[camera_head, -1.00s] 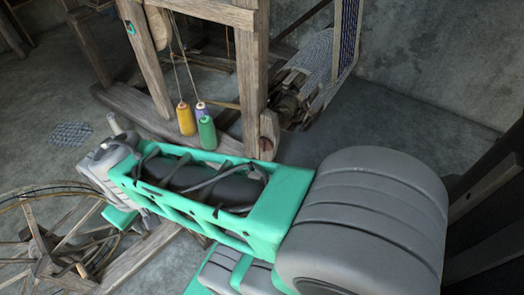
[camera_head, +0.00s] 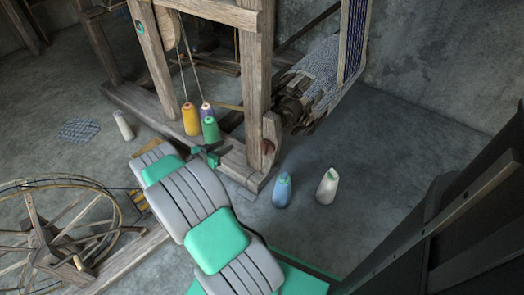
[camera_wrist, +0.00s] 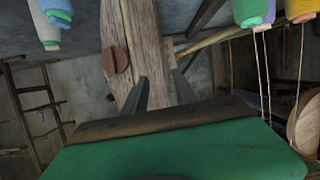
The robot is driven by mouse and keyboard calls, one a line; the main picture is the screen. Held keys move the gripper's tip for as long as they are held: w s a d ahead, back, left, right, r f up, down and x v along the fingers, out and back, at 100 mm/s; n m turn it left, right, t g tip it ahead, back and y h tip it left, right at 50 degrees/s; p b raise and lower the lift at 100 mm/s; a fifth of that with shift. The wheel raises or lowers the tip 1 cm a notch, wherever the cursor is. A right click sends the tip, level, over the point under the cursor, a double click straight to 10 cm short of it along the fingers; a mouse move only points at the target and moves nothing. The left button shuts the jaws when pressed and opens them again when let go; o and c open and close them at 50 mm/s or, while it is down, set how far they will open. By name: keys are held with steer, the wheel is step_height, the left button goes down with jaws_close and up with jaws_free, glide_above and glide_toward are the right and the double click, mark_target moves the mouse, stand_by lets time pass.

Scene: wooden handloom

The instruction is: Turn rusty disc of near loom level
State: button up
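The rusty disc (camera_wrist: 115,60) shows in the wrist view as a small red-brown round piece on a wooden loom post, with a dark line across it that runs roughly up and down in that picture. In the head view the rusty disc (camera_head: 267,146) is a small spot low on the near loom's front post. My gripper (camera_wrist: 160,88) has two grey fingers set apart with nothing between them; they point toward the post, and the disc lies up and left of them, untouched. In the head view my gripper (camera_head: 210,152) is by the green spool, left of the post.
Yellow (camera_head: 191,119), purple and green (camera_head: 210,130) thread spools stand by the loom's base beam. A blue cone (camera_head: 282,190) and a white cone (camera_head: 327,186) stand on the floor right of my arm. A spinning wheel (camera_head: 60,235) is at lower left.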

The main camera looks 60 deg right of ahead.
mark_target(266, 147)
steer(key=s+d+f+m+g+h, duration=0.15)
steer(key=s+f+h, duration=0.3)
steer(key=s, duration=0.75)
steer(key=s+d+b, duration=0.1)
steer(key=d+b, duration=0.2)
steer(key=d, duration=0.4)
steer(key=shift+d, duration=0.35)
steer(key=shift+n+t+y, duration=0.25)
steer(key=shift+c, duration=0.3)
jaws_close()
